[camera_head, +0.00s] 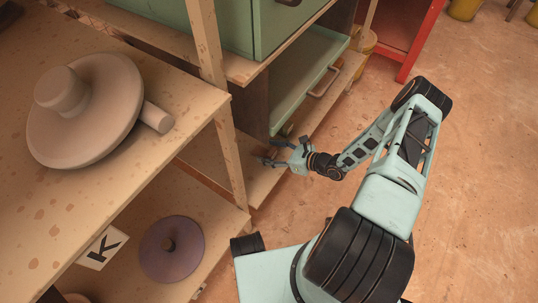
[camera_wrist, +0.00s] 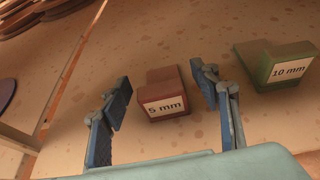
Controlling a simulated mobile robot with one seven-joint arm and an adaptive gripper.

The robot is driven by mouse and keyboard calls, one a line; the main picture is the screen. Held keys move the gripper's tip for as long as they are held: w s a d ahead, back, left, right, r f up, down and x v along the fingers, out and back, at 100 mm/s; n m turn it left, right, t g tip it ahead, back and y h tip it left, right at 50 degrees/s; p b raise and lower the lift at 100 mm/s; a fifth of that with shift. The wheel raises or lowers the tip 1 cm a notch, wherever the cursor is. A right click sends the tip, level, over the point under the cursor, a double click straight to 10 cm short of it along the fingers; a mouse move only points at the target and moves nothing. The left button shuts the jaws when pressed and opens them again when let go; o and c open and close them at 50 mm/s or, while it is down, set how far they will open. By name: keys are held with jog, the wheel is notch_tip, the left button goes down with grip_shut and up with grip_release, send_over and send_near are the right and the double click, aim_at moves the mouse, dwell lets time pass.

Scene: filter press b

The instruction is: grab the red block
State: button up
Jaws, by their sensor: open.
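The red block (camera_wrist: 164,93) shows in the wrist view, a stepped piece with a white "5 mm" label on its front. It rests on a speckled tan shelf board (camera_wrist: 150,50). My gripper (camera_wrist: 160,95) is open, with its blue-padded fingers on the left and right of the block in this view. No contact between fingers and block is visible. In the head view my gripper (camera_head: 284,152) reaches low into the shelving beside a wooden post, and the red block cannot be made out there.
A green block (camera_wrist: 277,66) labelled "10 mm" sits right of the red one. A wooden post (camera_head: 220,110) stands left of my gripper. A purple disc (camera_head: 171,249) lies on the lower left shelf. Open floor (camera_head: 480,150) spreads to the right.

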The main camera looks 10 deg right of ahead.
jog(key=c, duration=1.3)
